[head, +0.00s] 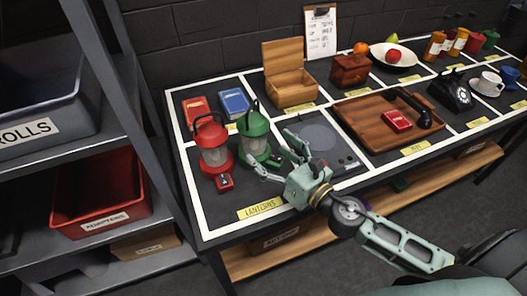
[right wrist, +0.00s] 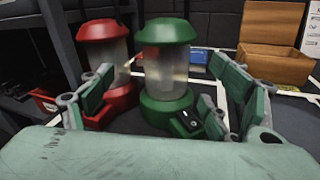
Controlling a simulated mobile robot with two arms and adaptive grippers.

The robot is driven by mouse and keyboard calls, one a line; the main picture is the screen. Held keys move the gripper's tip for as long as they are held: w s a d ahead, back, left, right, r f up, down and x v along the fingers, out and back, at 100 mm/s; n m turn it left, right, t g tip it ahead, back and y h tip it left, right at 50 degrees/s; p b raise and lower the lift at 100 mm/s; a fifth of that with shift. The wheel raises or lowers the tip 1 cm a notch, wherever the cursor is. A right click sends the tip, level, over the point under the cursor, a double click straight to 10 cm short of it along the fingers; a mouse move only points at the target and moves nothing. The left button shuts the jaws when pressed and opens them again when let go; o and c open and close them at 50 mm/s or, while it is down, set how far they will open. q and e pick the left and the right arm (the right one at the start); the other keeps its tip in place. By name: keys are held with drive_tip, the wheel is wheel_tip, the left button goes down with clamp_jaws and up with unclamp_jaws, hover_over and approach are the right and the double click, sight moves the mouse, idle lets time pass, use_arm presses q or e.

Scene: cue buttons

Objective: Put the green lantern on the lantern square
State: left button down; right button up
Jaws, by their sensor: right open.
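The green lantern (head: 254,137) stands upright on the dark table, right beside the red lantern (head: 212,146). It also shows in the right wrist view (right wrist: 167,70), with the red lantern (right wrist: 106,65) to its left. The lantern square (head: 222,208) is the front-left table section with a yellow label (head: 261,208). The green lantern stands near its right side; I cannot tell exactly how its base lies against the dividing line. My right gripper (head: 272,153) is open, its fingers reaching toward the green lantern from both sides. Neither finger clearly touches it. My left gripper is out of view.
A grey record player (head: 340,160) is right of the green lantern, close to my gripper. Red and blue books (head: 234,102) and an open wooden box (head: 289,88) are behind. A metal shelf (head: 130,130) stands left.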

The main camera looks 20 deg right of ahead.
sight(261, 141)
drive_tip(key=shift+w+d+r+n, duration=0.15)
drive_tip(key=shift+r+n, duration=0.05)
drive_tip(key=shift+n, duration=0.35)
drive_tip(key=shift+w+d+r+n, duration=0.1)
drive_tip(key=shift+w+r+n, duration=0.05)
drive_tip(key=shift+n, duration=0.4)
drive_tip(key=shift+w+a+r, duration=0.1)
drive_tip(key=shift+w+a, duration=0.05)
drive_tip(key=shift+w, duration=0.15)
drive_tip(key=x, duration=0.2)
drive_tip(key=p+x, duration=0.1)
drive_tip(key=x, duration=0.1)
drive_tip(key=p+x, duration=0.1)
drive_tip(key=x, duration=0.1)
drive_tip(key=shift+w+a+f, duration=0.1)
drive_tip(key=shift+f, duration=0.2)
drive_tip(key=shift+w+a+f, duration=0.1)
drive_tip(key=shift+w+a, duration=0.05)
drive_tip(key=shift+w, duration=0.2)
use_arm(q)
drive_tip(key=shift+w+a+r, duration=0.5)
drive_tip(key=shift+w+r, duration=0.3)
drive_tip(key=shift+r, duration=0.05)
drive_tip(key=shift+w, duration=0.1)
